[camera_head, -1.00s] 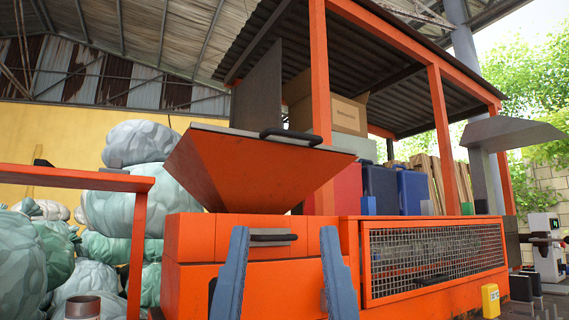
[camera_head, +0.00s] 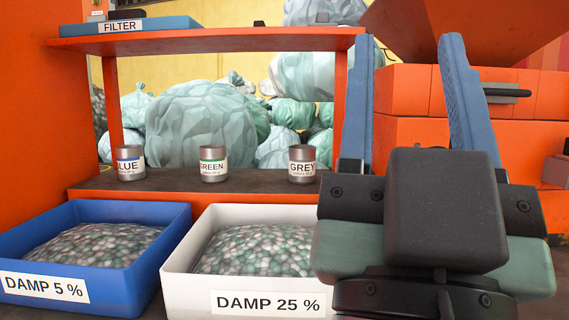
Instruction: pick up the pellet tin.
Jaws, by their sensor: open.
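Three metal tins stand upright in a row on a dark shelf. The tin labelled BLUE (camera_head: 130,163) is at the left, the tin labelled GREEN (camera_head: 213,164) is in the middle, and the tin labelled GREY (camera_head: 302,164) is at the right. I cannot tell which one is the pellet tin. My gripper (camera_head: 405,42) is open and empty, its two blue fingers pointing up and spread apart. In the picture it is to the right of the tins, nearest the GREY one, and touches none of them.
A blue tray (camera_head: 178,222) labelled DAMP 5 % and a white tray (camera_head: 182,258) labelled DAMP 25 %, both holding pellets, stand in front of the shelf (camera_head: 255,182). An orange upper shelf (camera_head: 215,38) spans above the tins. An orange machine (camera_head: 425,145) stands behind my gripper.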

